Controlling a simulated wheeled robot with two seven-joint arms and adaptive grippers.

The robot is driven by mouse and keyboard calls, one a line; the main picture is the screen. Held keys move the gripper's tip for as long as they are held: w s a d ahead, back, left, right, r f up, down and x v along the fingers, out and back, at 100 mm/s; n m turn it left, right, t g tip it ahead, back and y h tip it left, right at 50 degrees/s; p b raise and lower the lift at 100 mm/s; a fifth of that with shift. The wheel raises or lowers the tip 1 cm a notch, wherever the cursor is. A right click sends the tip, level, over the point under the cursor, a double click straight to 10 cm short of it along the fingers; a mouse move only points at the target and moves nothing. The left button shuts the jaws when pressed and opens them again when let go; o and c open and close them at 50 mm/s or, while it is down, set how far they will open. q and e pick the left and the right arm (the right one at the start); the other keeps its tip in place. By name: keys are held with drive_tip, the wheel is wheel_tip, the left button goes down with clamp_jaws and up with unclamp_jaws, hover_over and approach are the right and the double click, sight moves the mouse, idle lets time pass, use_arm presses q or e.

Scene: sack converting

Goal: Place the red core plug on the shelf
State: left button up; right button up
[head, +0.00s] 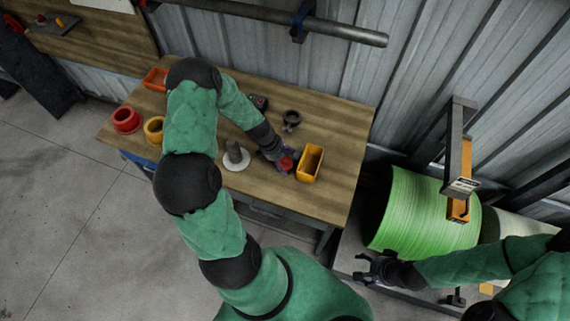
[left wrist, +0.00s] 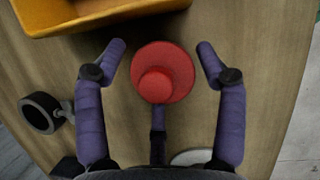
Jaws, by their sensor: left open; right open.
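The red core plug (head: 287,163) stands on the wooden workbench, close to the left side of a yellow bin. In the left wrist view the red core plug (left wrist: 162,72) shows a round flange with a smaller round knob. My left gripper (head: 281,157) is at the plug, partly hiding it in the head view. In the wrist view its fingers (left wrist: 161,47) are open, one on each side of the plug, with gaps showing. My right gripper (head: 370,268) is open and empty, right of the bench near the green roll. I cannot tell which surface is the shelf.
The yellow bin (head: 311,163) is close beside the plug. A grey post on a white disc (head: 236,158), a black ring-shaped item (head: 291,119), red rings (head: 126,120), a yellow ring (head: 154,130) and an orange tray (head: 156,79) are on the bench.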

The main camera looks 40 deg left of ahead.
use_arm(q)
drive_tip(key=c, duration=0.9)
drive_tip(key=shift+r, duration=0.1)
